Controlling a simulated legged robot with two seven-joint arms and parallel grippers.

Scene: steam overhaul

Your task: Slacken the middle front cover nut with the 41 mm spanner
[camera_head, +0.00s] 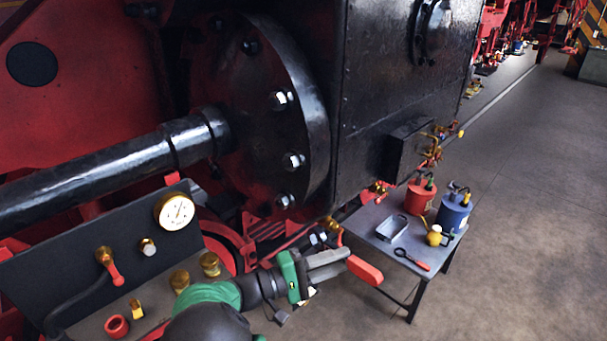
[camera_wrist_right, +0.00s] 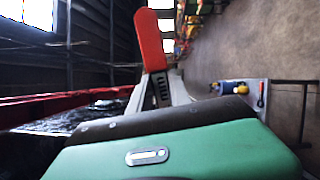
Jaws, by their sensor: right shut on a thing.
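The round cylinder cover (camera_head: 262,110) carries several bright nuts on its rim. The middle front nut (camera_head: 292,161) sits on the cover's right side, between one nut above and one below. My right gripper (camera_head: 335,264) is low in front of the cover, well below and apart from that nut. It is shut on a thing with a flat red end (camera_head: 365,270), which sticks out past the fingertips. The red end also shows in the right wrist view (camera_wrist_right: 150,40). I cannot tell whether it is the 41 mm spanner, as no spanner jaw shows clearly. My left gripper is not in view.
A small table (camera_head: 375,222) at right holds a red can (camera_head: 421,196), a blue can (camera_head: 453,211), a tray (camera_head: 392,228) and a red-handled tool (camera_head: 412,259). A thick black rod (camera_head: 100,180) and a gauge panel (camera_head: 60,275) lie at left. Floor at right is clear.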

